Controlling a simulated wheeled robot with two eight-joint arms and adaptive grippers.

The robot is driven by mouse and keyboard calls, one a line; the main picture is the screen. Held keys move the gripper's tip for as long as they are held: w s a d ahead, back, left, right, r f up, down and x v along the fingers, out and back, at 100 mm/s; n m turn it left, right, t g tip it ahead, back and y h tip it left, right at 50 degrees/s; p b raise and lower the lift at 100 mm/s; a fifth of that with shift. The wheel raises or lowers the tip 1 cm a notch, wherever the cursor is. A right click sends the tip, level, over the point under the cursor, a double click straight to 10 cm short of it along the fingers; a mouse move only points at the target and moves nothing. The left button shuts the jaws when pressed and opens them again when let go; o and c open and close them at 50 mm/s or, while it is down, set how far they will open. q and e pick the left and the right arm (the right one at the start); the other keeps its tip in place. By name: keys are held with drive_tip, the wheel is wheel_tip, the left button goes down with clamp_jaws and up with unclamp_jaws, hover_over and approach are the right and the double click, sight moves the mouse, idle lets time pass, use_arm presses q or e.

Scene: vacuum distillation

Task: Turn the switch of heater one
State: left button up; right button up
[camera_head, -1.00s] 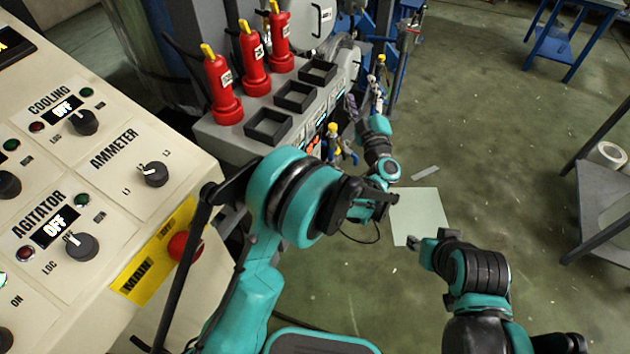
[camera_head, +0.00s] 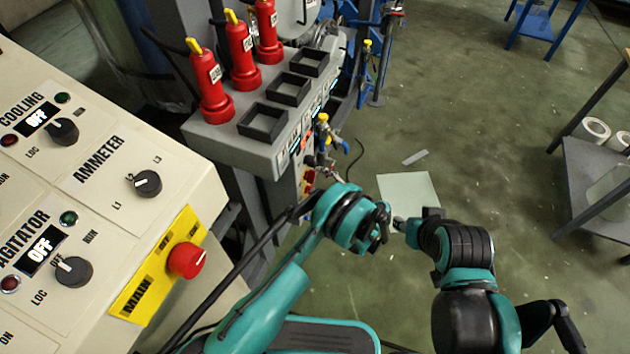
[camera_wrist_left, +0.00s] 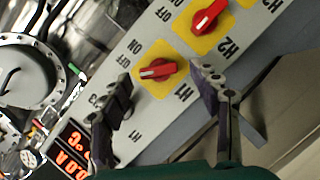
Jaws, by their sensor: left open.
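The heater one switch (camera_wrist_left: 156,69) is a red knob on a yellow plate marked H1, with ON and OFF printed beside it. Its handle lies roughly level in the left wrist view. My left gripper (camera_wrist_left: 163,86) is open, with one finger on either side of the knob in that view. I see no contact. In the head view, the left gripper (camera_head: 322,168) is near the front of the grey heater panel and partly hidden by my arm. My right gripper (camera_head: 414,217) hangs over the floor, away from the panel, small and partly covered by its arm.
A similar red switch marked H2 (camera_wrist_left: 208,17) sits beside H1. A lit display (camera_wrist_left: 75,145) is near the left finger. Red bottles (camera_head: 240,52) and black trays (camera_head: 263,123) stand on the panel. A yellow-handled valve (camera_head: 322,128) is close to the gripper. The control desk (camera_head: 150,140) is left.

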use_arm(q)
drive_tip(key=shift+x, duration=1.05)
drive_tip(key=c, duration=1.2)
drive_tip(key=shift+o, duration=0.2)
drive_tip(key=shift+r, duration=0.1)
drive_tip(key=m+g, duration=0.1)
drive_tip(key=m, duration=0.1)
drive_tip(key=m+g, duration=0.2)
drive_tip(key=m, duration=0.1)
drive_tip(key=m+g, duration=0.1)
drive_tip(key=m, duration=0.1)
drive_tip(key=shift+w+d+r+g+y, duration=0.1)
drive_tip(key=shift+w+g+y, duration=0.2)
drive_tip(key=shift+g, duration=0.1)
drive_tip(key=shift+m, duration=0.4)
